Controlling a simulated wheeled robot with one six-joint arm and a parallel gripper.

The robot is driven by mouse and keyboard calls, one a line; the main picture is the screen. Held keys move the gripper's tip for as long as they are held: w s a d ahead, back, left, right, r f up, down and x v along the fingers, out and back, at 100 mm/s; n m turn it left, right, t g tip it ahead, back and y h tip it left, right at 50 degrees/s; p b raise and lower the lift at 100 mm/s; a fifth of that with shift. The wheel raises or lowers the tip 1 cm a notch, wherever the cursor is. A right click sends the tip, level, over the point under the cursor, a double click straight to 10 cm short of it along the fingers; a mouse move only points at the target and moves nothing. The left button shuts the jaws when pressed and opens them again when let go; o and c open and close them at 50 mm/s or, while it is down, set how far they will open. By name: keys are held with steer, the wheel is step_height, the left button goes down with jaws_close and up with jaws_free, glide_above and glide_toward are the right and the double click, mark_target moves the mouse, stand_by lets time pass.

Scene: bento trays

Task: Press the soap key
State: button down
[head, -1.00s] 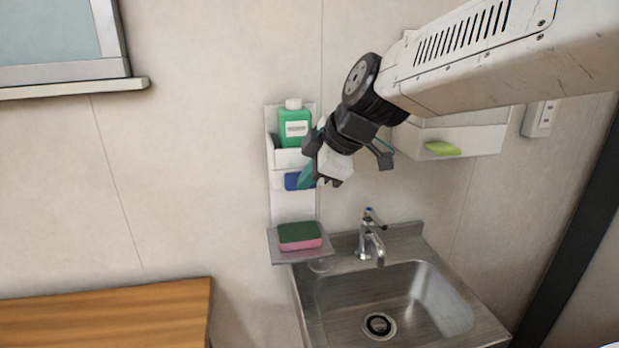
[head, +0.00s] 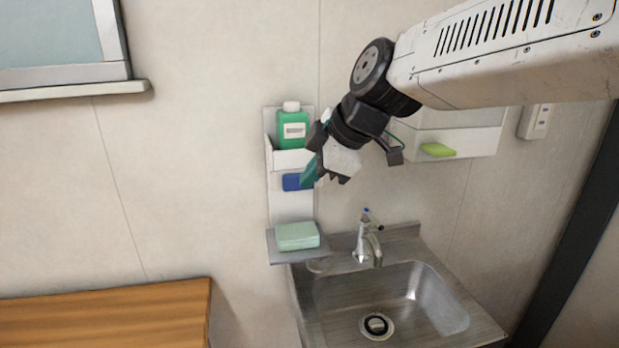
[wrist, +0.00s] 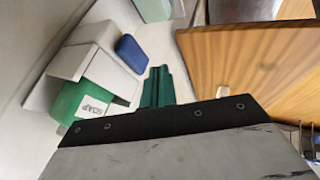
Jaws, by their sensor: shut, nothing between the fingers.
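The soap dispenser is a white wall holder (head: 291,158) with a green bottle (head: 293,129) in it; the bottle's SOAP label reads in the wrist view (wrist: 92,107). The blue soap key (head: 291,182) is on the holder's front below the bottle, and it also shows in the wrist view (wrist: 132,53). My gripper (head: 309,173) has teal fingers, shut and empty, just right of the key in the head view. In the wrist view the fingertips (wrist: 157,73) are beside the key with a small gap, apparently not touching.
A pale green block (head: 297,236) lies on a small grey shelf (head: 290,257) below the dispenser. A steel sink (head: 420,290) with a tap (head: 365,240) is at the lower right. A lime-green piece (head: 437,150) sits at a white wall box. A wooden top (head: 100,320) is at lower left.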

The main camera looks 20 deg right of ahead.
steer(key=v, duration=0.7)
steer(key=shift+d, duration=0.45)
steer(key=shift+s, duration=0.1)
steer(key=s+d+f+m+g+h, duration=0.2)
steer(key=s+f+m+g, duration=0.3)
steer(key=s+f+m, duration=0.9)
steer(key=shift+s+f+m+h, duration=0.3)
steer(key=shift+s+h, duration=0.4)
steer(key=shift+s, duration=0.15)
